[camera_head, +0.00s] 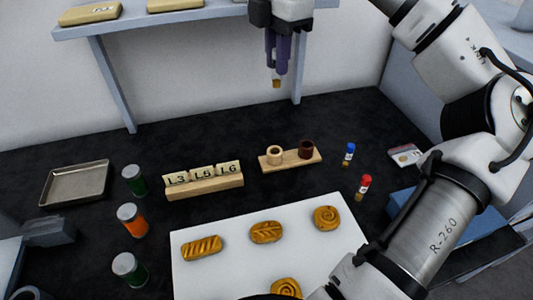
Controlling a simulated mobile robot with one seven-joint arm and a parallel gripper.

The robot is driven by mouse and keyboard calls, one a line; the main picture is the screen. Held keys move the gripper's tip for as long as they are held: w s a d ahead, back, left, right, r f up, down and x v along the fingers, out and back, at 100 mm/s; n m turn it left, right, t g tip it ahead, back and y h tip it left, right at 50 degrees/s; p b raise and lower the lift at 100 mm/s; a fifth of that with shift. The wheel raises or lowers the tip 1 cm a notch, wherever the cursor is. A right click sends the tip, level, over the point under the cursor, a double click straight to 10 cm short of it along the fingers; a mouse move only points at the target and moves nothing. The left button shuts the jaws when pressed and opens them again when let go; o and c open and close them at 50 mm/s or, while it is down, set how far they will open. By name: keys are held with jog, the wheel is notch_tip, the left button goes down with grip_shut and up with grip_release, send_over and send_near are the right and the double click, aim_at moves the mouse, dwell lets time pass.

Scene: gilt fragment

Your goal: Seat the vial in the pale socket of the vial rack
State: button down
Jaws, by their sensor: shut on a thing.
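My gripper (278,70) is at the top centre, pointing down, high above the counter. It is shut on the vial (276,84). Only the vial's small amber lower end shows below the fingertips; the rest is hidden by the fingers. It seems to hang about upright. The vial rack (290,160) is a light wooden block on the dark counter, below the gripper in the picture. It has two round sockets: the pale socket (274,155) on the left and a dark brown socket (306,148) on the right. The vial is well apart from both.
A blue-capped vial (349,154) and a red-capped vial (364,187) stand right of the rack. A lettered tile holder (204,188) is to its left. A white board (230,275) with pastries lies in front. Several jars, a metal tray (75,184) and a shelf (200,15) are also around.

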aim_at(277, 87)
notch_tip(277, 87, down, 20)
jog(key=shift+r, duration=0.1)
dwell(0.4)
jog(key=shift+b, duration=0.3)
jog(key=c, duration=1.4)
grip_release()
jog(key=shift+o, duration=0.2)
notch_tip(277, 87, up, 12)
jog(key=shift+r, duration=0.1)
